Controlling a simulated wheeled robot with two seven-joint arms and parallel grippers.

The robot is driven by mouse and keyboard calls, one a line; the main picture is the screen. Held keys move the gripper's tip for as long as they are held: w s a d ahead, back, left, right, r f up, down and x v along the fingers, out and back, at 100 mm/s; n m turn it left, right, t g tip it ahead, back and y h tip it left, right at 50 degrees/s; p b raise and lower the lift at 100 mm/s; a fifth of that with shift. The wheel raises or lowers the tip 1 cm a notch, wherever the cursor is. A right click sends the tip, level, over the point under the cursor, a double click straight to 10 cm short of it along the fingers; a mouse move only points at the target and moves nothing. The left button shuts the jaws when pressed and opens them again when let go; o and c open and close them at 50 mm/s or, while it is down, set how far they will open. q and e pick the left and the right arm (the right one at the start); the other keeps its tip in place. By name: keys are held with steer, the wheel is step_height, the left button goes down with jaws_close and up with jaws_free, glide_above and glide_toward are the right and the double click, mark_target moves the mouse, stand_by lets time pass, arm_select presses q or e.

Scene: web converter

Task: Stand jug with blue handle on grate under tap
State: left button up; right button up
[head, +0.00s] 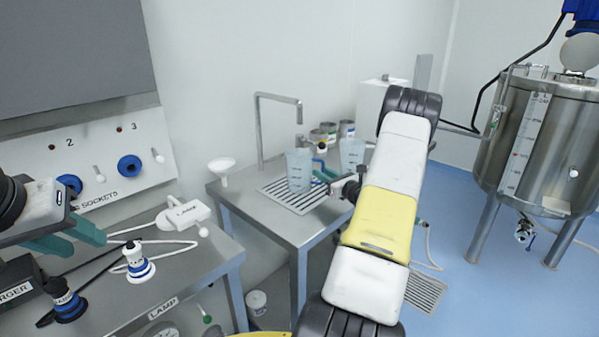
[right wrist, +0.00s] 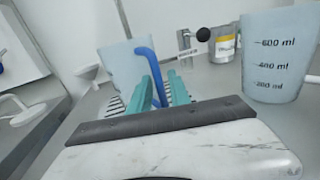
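The jug with the blue handle (head: 299,171) is a translucent, pale blue measuring jug. It looks upright at the grate (head: 280,196), below and near the tap (head: 299,104); whether its base touches the grate is hard to tell. In the right wrist view the same jug (right wrist: 120,70) shows its blue handle (right wrist: 148,66) between the teal fingers. My right gripper (right wrist: 161,90) is closed in around this handle; it shows small in the head view (head: 326,176). My left gripper (head: 72,240) is open and empty over the left bench.
A second jug (head: 352,154) with volume marks stands right of the grate, close to my right gripper. Several small tins (head: 328,132) stand behind. A white funnel (head: 221,168) is at the left table edge. A lamp (head: 188,212) and cables lie on the left bench.

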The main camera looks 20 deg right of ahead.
steer(key=shift+o, duration=0.2)
steer(key=shift+r, duration=0.1)
steer(key=shift+s, duration=0.2)
steer(key=s, duration=0.3)
steer(key=s+d, duration=0.1)
steer(key=s, duration=0.3)
steer(key=s+d, duration=0.1)
steer(key=s, duration=0.3)
steer(key=shift+d, duration=0.1)
steer(key=a+r+n+g+y, duration=0.2)
steer(key=a+r+n+y, duration=0.25)
steer(key=a, duration=0.35)
steer(key=a+r+n+g+y, duration=0.3)
steer(key=a+r+n, duration=0.2)
steer(key=a, duration=0.4)
steer(key=s+a+r+n+g, duration=0.2)
steer(key=s+a+n+g, duration=0.25)
steer(key=a, duration=0.35)
steer(key=s+a+r+n+g, duration=0.3)
steer(key=s+a+n, duration=0.15)
steer(key=a, duration=0.25)
steer(key=s+a+r+n+h, duration=0.1)
steer(key=s+r+n+h, duration=0.1)
steer(key=s+n+h, duration=0.2)
steer(key=s+a+r+n+t+h, duration=0.1)
steer(key=s+n+h, duration=0.3)
steer(key=s+n, duration=0.6)
steer(key=shift+s+r+n+h, duration=0.2)
steer(key=shift+r+n+h, duration=0.15)
steer(key=shift+r+n, duration=0.5)
